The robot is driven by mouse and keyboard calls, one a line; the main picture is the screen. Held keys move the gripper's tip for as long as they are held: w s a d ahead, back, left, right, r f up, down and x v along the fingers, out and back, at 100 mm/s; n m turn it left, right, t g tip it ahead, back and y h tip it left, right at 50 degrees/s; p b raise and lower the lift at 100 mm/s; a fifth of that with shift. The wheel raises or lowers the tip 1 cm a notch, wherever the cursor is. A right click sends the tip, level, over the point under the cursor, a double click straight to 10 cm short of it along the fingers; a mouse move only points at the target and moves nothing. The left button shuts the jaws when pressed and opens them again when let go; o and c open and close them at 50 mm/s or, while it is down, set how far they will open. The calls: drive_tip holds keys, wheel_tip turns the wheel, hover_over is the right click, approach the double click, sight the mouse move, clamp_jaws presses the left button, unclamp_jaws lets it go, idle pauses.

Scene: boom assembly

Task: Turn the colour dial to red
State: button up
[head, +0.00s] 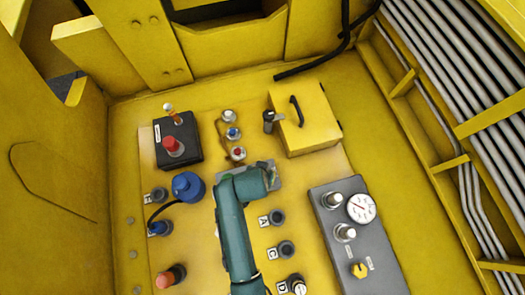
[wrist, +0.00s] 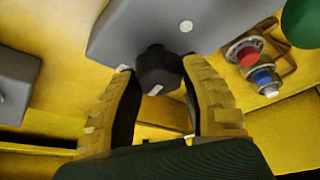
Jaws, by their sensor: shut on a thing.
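The colour dial (wrist: 158,70) is a dark round knob with a small white mark, on the face of a grey box (wrist: 135,32) in the wrist view. My gripper (wrist: 160,77) has its two yellow ridged fingers on either side of the dial and is shut on it. A white dot shows on the grey face above the dial. I cannot read which colour the dial points to. In the head view, my teal arm covers the dial and gripper; only part of the grey box (head: 265,171) shows there.
Red and blue buttons (wrist: 256,66) sit close right of the dial in the wrist view. In the head view, a black box with a red button (head: 173,146), a blue plug (head: 187,186), a yellow lidded box (head: 305,125) and a grey gauge panel (head: 350,240) surround my arm.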

drive_tip(key=n+y+p, duration=0.1)
drive_tip(key=n+p, duration=0.2)
drive_tip(key=n, duration=0.1)
drive_tip(key=shift+n+y, duration=0.3)
drive_tip(key=shift+y, duration=0.1)
drive_tip(key=shift+f+n+g+y+p, duration=0.15)
drive_tip(key=shift+n+y+p, duration=0.25)
drive_tip(key=shift+n, duration=0.7)
drive_tip(key=shift+n+g+y+p, duration=0.15)
drive_tip(key=shift+n+y+p, duration=0.25)
drive_tip(key=shift+n, duration=0.7)
drive_tip(key=shift+s, duration=0.1)
drive_tip(key=o, duration=1.2)
drive_tip(key=shift+r, duration=0.2)
drive_tip(key=v, duration=1.1)
drive_tip(key=shift+r, duration=0.35)
